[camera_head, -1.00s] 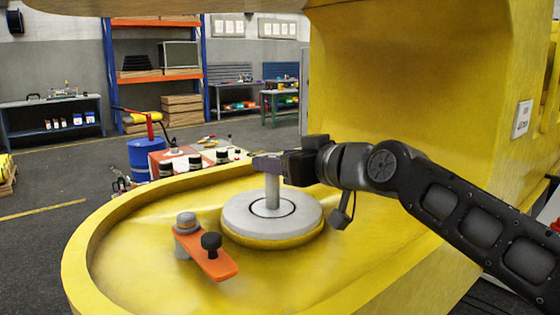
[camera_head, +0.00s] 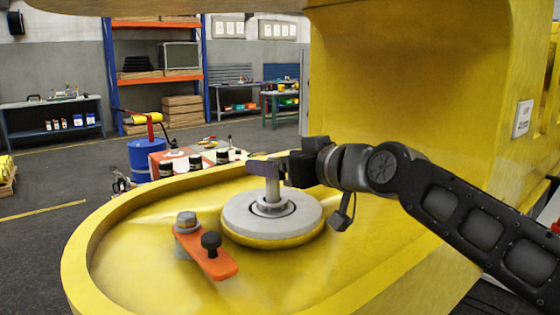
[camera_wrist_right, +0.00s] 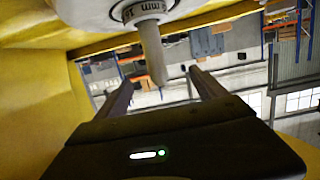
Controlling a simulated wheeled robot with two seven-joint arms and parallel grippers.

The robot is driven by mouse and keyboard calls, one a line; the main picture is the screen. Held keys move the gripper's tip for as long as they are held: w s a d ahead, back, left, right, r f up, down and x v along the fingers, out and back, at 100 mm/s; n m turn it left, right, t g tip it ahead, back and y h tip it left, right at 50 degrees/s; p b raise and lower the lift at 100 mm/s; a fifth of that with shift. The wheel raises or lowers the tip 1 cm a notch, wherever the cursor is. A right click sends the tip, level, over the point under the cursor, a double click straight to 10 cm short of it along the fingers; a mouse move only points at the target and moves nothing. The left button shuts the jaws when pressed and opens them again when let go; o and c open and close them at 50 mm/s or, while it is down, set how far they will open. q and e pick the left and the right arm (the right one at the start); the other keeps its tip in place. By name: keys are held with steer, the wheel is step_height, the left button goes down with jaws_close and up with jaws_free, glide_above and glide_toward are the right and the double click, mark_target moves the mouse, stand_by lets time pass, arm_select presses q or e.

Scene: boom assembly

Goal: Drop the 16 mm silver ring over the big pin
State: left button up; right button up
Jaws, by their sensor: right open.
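The big pin (camera_head: 272,187) stands upright in the middle of a round grey disc (camera_head: 240,216). The silver ring (camera_head: 272,208) sits low around the pin, at its foot on the disc. In the right wrist view the ring (camera_wrist_right: 145,10) shows around the pin (camera_wrist_right: 153,55), with partly readable "mm" lettering on its side. My right gripper (camera_head: 266,168) is at the top of the pin, above the ring and apart from it. Its two fingers (camera_wrist_right: 160,80) are open, one on each side of the pin. My left gripper is not in view.
An orange bracket (camera_head: 212,262) with a bolt and a black knob lies left of the disc. A yellow raised rim (camera_head: 85,240) surrounds this recess, and a tall yellow wall (camera_head: 400,90) stands behind my right arm. The yellow floor in front is clear.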

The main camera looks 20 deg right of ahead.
steer(key=shift+s+d, duration=0.1)
steer(key=b+v, duration=0.1)
steer(key=v, duration=0.6)
steer(key=shift+s, duration=0.3)
stand_by(0.7)
